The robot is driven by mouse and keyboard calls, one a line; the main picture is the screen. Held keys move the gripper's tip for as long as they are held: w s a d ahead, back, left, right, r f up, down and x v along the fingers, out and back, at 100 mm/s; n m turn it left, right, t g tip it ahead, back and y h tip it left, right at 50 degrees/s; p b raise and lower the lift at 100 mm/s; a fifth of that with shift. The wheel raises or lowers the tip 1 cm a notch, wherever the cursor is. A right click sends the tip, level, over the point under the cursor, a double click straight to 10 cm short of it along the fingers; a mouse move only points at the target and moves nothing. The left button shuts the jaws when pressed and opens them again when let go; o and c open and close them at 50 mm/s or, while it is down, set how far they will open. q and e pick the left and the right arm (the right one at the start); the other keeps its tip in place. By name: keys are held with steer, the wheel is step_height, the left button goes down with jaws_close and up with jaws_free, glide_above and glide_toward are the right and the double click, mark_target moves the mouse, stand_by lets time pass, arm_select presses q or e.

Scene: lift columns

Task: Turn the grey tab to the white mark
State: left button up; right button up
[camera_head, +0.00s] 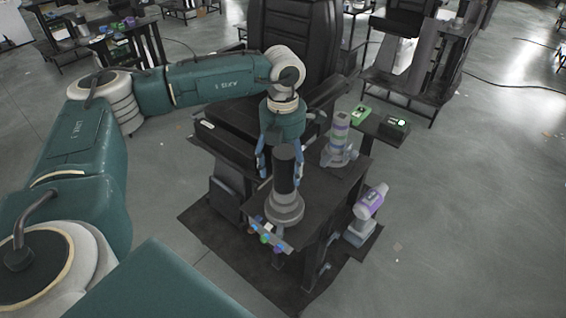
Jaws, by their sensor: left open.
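A black cylinder (285,170) stands upright on a round grey stepped base (284,209) at the front of the dark bench. My left gripper (280,170) points down at the cylinder, open, with one blue finger to each side of it in the picture. I cannot tell whether the fingers touch it. A grey tab and a white mark are too small to make out for certain. My right gripper is not in view.
A purple and white unit (369,203) is at the right. A green box (361,111) and a lit device (396,124) sit farther back. Coloured knobs (266,239) line the front.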

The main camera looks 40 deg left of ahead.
arm_select(q)
steer(key=shift+f, duration=0.1)
steer(key=shift+f, duration=0.1)
steer(key=c, duration=1.6)
steer(key=shift+c, duration=0.3)
